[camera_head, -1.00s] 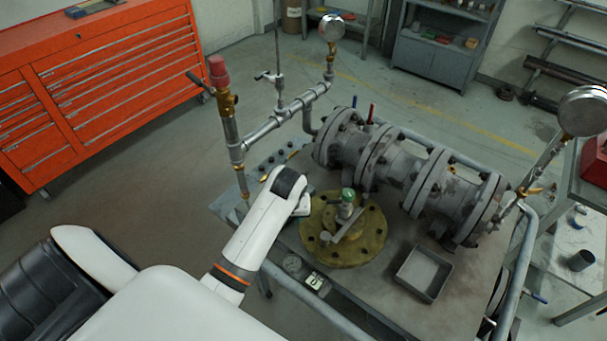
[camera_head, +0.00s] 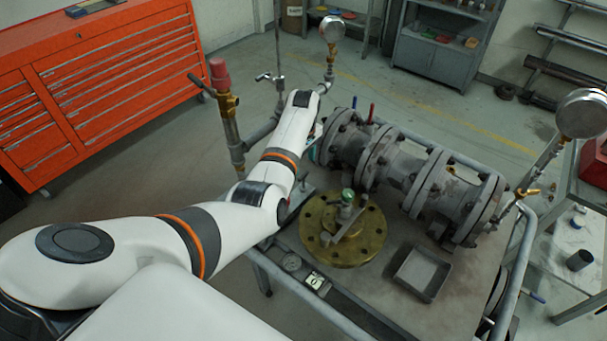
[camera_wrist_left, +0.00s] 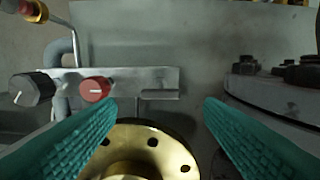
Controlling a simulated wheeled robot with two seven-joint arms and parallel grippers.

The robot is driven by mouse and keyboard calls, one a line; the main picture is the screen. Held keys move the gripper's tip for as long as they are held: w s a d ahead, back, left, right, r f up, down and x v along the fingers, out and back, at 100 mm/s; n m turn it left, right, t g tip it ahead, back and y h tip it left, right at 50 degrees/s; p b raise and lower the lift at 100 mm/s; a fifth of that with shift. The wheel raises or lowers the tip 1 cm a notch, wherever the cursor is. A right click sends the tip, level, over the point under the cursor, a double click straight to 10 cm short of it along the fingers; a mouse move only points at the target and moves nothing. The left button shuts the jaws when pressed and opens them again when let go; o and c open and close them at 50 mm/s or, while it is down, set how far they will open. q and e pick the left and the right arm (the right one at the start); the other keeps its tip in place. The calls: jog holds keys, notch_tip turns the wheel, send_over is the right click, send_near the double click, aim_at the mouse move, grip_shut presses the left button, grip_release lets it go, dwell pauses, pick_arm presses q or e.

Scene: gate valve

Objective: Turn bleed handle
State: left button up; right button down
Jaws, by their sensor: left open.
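My left arm reaches across to the pipework, and its left gripper (camera_head: 317,148) is mostly hidden behind the wrist in the head view. In the left wrist view the teal fingers (camera_wrist_left: 157,108) are wide apart with nothing between them. I cannot tell which part is the bleed handle. Small levers show in the head view: a dark one (camera_head: 197,82), a silver one (camera_head: 264,77), a blue one (camera_head: 354,102) and a red one (camera_head: 372,110).
A flanged grey valve body (camera_head: 400,165) lies on the metal cart (camera_head: 385,300). A brass flange (camera_head: 345,250) with a green-topped stem and a grey tray (camera_head: 425,272) are on the cart. Gauges stand on pipes at the back (camera_head: 332,30) and right (camera_head: 582,112). A red cabinet (camera_head: 100,90) is left.

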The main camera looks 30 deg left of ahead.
aim_at(303, 175)
pick_arm(q)
notch_tip(303, 175, down, 7)
jog(key=shift+r+b, duration=0.1)
jog(key=shift+b, duration=0.2)
jog(key=c, duration=1)
